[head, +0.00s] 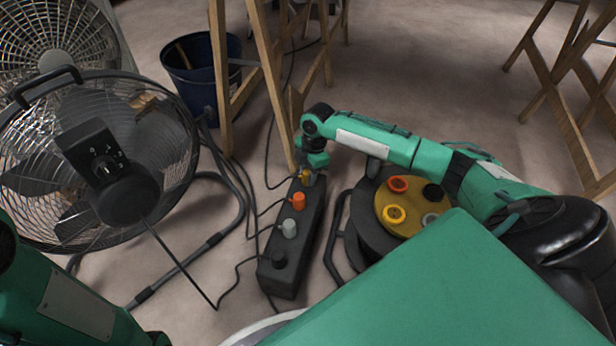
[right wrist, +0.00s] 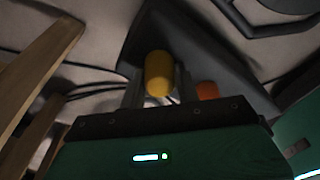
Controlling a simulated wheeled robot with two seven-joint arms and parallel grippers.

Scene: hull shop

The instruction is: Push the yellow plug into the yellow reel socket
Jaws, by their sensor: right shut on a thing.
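The yellow plug (head: 307,179) is at the far end of the black power strip (head: 285,262). My right gripper (head: 311,168) is shut on it; in the right wrist view the yellow plug (right wrist: 158,75) stands between the two fingers. I cannot tell whether it is still seated in the strip or just above it. The reel (head: 362,222) stands to the right of the strip, with a yellow top plate carrying red, black, grey and yellow sockets. The yellow reel socket (head: 394,214) is at the plate's near left and looks empty. My left gripper is out of view.
An orange plug (head: 298,201), a grey plug (head: 289,228) and a black plug (head: 278,257) sit along the strip with trailing cables. A fan (head: 100,150) stands at left. A blue bucket (head: 203,75) and wooden trestle legs (head: 220,80) are behind.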

